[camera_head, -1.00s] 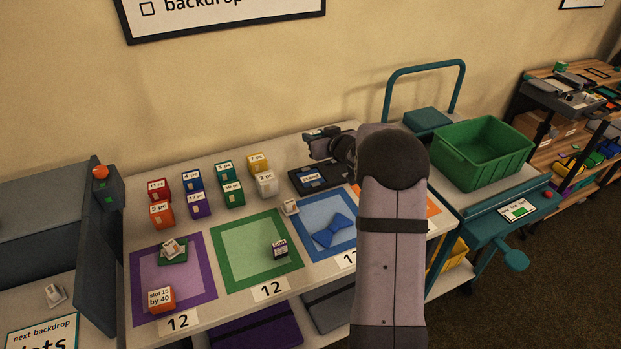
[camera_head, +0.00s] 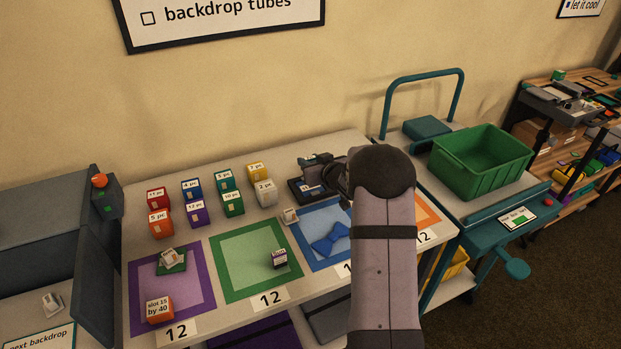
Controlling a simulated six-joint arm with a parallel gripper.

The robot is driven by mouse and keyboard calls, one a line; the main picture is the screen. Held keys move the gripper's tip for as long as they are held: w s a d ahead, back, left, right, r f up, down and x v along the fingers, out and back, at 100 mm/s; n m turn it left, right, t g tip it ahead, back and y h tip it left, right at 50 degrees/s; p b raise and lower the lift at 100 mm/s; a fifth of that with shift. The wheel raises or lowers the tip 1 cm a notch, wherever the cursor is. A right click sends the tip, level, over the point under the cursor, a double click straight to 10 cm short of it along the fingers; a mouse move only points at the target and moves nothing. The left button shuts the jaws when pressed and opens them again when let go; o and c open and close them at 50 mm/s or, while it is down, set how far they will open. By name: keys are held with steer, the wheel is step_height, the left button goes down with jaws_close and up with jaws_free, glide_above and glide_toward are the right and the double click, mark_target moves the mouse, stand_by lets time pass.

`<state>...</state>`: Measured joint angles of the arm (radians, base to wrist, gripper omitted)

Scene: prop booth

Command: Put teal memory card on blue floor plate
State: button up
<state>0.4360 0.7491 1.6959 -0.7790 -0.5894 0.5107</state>
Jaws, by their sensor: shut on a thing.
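The blue floor plate (camera_head: 319,218) is a blue-bordered square with a paler middle on the table, partly hidden at the right by my arm. A blue bow tie (camera_head: 330,240) lies on it. A small white block (camera_head: 290,216) stands at its upper left corner. My gripper (camera_head: 312,163) is behind the plate, over a black tray (camera_head: 297,196) with a blue panel. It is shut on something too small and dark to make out. I cannot pick out the teal memory card for certain.
The purple plate (camera_head: 137,288) and green plate (camera_head: 224,250) hold small items; an orange plate (camera_head: 427,212) is partly hidden. Several labelled boxes stand behind them, including a white one (camera_head: 266,193). A green crate (camera_head: 480,160) stands on a cart at right.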

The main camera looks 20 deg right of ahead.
steer(key=shift+f, duration=2.75)
steer(key=shift+f, duration=0.15)
steer(key=shift+f, duration=0.1)
steer(key=o, duration=1)
steer(key=shift+r, duration=0.25)
steer(key=b+v, duration=0.1)
steer(key=v, duration=1.1)
steer(key=shift+f, duration=0.1)
